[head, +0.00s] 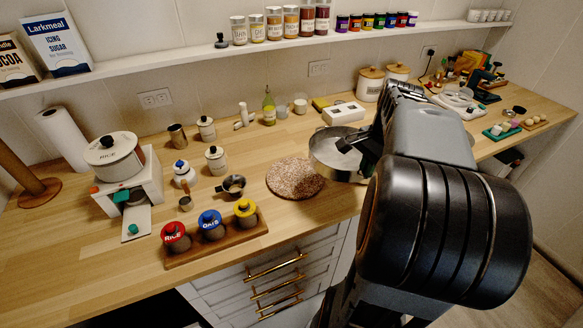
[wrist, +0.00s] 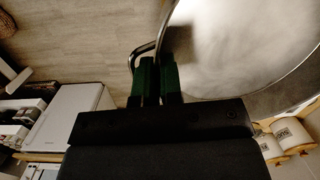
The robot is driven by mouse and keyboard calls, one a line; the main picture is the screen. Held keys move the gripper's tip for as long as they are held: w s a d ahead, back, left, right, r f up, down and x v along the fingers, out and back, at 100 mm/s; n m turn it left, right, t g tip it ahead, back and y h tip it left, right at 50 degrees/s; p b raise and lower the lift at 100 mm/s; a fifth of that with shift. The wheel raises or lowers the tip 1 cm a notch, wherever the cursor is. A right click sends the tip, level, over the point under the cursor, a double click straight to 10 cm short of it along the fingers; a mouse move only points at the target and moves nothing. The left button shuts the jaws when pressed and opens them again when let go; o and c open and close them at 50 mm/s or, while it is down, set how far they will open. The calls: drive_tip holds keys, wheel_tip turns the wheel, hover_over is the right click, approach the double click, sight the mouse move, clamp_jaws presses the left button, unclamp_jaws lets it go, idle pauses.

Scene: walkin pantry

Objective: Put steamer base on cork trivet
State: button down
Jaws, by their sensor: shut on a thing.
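The steamer base (head: 323,150) is a wide, round, shiny metal pan. In the head view it is just right of the cork trivet (head: 295,179), a round speckled brown mat lying bare on the counter. The pan's left edge comes close to the trivet's right edge; I cannot tell whether the pan is lifted or resting. My gripper (head: 349,144) is shut on the pan's handle. In the wrist view the green fingers (wrist: 155,78) close on the thin loop handle, with the pan's pale inside (wrist: 235,50) to the right. My arm hides the pan's right part.
A wooden rack (head: 217,243) with several lidded jars stands left of the trivet near the front edge. A small metal pot (head: 232,185) is left of the trivet. A white box (head: 343,113) sits behind the pan. Bare counter lies in front of the trivet.

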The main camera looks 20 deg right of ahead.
sight(331, 165)
drive_tip(key=w+a+f, duration=0.1)
drive_tip(key=w+a, duration=0.1)
drive_tip(key=w+a+f, duration=0.1)
drive_tip(key=w+a, duration=0.1)
drive_tip(key=w, duration=0.1)
drive_tip(key=w+a+f+p, duration=0.1)
drive_tip(key=w, duration=0.1)
drive_tip(key=shift+w+a+f, duration=0.25)
drive_tip(key=shift+a+f, duration=0.15)
drive_tip(key=w+a+f, duration=0.1)
drive_tip(key=f, duration=0.1)
drive_tip(key=w+f, duration=0.1)
drive_tip(key=w+a+f, duration=0.1)
drive_tip(key=f, duration=0.1)
drive_tip(key=shift+w+a+f, duration=0.25)
drive_tip(key=shift+a+f, duration=0.05)
wheel_tip(331, 165, down, 2)
drive_tip(key=shift+w+a+f, duration=0.1)
drive_tip(key=shift+w, duration=0.05)
drive_tip(key=shift+f, duration=0.65)
drive_tip(key=shift+f, duration=0.15)
drive_tip(key=c, duration=1.3)
unclamp_jaws()
